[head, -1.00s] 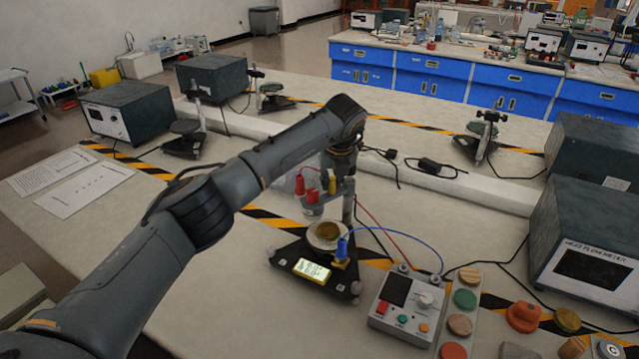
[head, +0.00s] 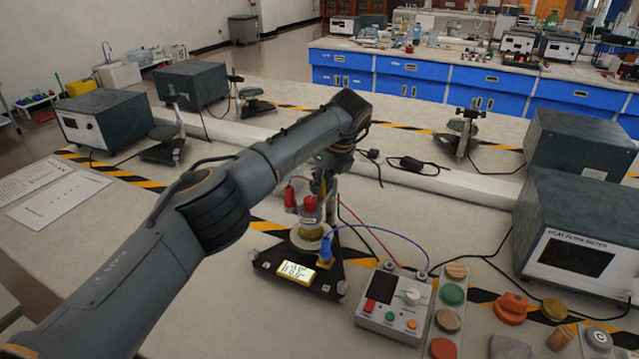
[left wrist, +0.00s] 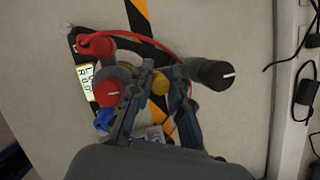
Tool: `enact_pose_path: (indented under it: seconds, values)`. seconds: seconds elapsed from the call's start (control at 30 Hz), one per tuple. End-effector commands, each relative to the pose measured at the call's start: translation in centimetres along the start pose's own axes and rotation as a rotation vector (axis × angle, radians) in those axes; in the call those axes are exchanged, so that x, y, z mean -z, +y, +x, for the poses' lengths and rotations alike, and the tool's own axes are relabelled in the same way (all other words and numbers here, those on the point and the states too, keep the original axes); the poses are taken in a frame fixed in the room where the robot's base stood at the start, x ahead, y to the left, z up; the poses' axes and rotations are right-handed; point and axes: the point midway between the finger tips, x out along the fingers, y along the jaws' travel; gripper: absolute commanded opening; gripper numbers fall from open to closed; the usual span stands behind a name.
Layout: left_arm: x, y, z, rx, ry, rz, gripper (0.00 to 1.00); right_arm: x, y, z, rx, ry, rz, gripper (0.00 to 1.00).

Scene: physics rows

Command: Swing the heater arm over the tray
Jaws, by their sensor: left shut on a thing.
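The apparatus stands on a black triangular base (head: 325,282) with a lit display (head: 296,272). Its heater arm carries a grey heater head with a red knob (head: 310,202), which also shows in the left wrist view (left wrist: 108,92). The head is above the round tray (head: 299,240), largely covering it; any gap is too small to tell. My left gripper (head: 324,188) is shut on the heater arm, near a yellow part seen between its fingers in the left wrist view (left wrist: 160,82). The post's dark top (left wrist: 214,73) is right of the fingers. My right gripper is out of view.
Red and blue leads run to a control box (head: 393,305) at the right. Sample discs (head: 447,320) lie beside it. A heat flowmeter (head: 572,240) stands far right. Papers (head: 50,192) lie left; the bench between is clear beneath my arm.

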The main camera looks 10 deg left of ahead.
Motion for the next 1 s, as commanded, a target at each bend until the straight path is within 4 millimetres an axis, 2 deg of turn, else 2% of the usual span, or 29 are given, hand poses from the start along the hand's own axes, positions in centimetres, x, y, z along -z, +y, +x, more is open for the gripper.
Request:
enact_pose_path:
  seconds: [0.63, 0.67, 0.73, 0.77, 1.0]
  values:
    - [0.16, -0.15, -0.12, -0.007, 0.0, -0.024, 0.0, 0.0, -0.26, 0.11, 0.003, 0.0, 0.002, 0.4]
    - [0.16, -0.15, -0.12, -0.007, 0.0, -0.024, 0.24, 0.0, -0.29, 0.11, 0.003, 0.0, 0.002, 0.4]
    - [0.16, -0.14, -0.12, -0.008, 0.0, -0.024, 0.38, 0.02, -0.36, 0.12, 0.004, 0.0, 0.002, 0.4]
    - [0.16, -0.14, -0.12, -0.008, 0.0, -0.023, 0.41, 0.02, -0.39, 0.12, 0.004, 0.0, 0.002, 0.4]
    - [0.14, -0.11, -0.09, -0.008, 0.0, -0.023, 0.41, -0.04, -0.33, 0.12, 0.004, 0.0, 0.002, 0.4]
